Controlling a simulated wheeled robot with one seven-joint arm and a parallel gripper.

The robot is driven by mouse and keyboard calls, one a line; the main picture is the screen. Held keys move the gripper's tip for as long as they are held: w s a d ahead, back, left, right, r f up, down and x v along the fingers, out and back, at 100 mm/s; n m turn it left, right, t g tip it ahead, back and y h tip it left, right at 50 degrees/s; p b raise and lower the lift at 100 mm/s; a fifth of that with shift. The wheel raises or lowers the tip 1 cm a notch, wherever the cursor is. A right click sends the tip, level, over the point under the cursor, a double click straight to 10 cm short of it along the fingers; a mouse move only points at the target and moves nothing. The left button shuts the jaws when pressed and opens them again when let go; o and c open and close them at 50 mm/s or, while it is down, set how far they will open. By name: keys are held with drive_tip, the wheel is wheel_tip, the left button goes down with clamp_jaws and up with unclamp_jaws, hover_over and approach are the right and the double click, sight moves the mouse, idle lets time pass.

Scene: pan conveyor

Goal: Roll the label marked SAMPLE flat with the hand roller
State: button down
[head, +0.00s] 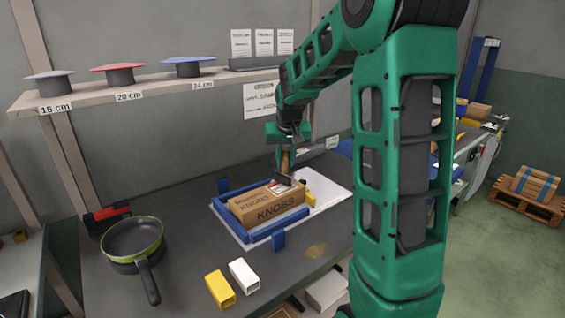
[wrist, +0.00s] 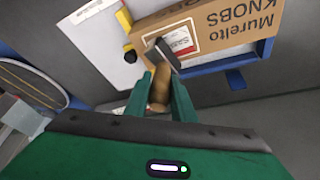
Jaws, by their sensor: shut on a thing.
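My gripper (head: 285,150) is shut on the wooden handle of the hand roller, above the far right end of the cardboard KNOBS box. In the wrist view my gripper (wrist: 160,98) holds the brown handle (wrist: 160,90) between its green fingers. The dark roller head (wrist: 161,54) is at the label (wrist: 182,39), a white and red label whose print reads partly as "Sa…"; I cannot tell if they touch. The KNOBS box (head: 268,203) lies in a blue corner frame (head: 262,235). The roller covers part of the label.
A frying pan (head: 133,240) stands at the left of the grey table. A yellow block (head: 220,289) and a white block (head: 244,275) lie in front of the box. A shelf (head: 150,92) with several lids runs along the wall. White paper (head: 325,190) lies right of the box.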

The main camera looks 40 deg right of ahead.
drive_tip(key=shift+d, duration=0.3)
drive_tip(key=shift+a, duration=0.15)
drive_tip(key=shift+s+a, duration=0.1)
drive_tip(key=shift+a, duration=1)
drive_tip(key=shift+a, duration=0.2)
drive_tip(key=shift+s+a, duration=0.1)
drive_tip(key=shift+a, duration=0.9)
drive_tip(key=shift+d, duration=0.1)
drive_tip(key=shift+d+f, duration=0.1)
drive_tip(key=shift+d, duration=1.1)
drive_tip(key=shift+d, duration=0.25)
drive_tip(key=shift+w+d, duration=0.2)
drive_tip(key=shift+d, duration=0.7)
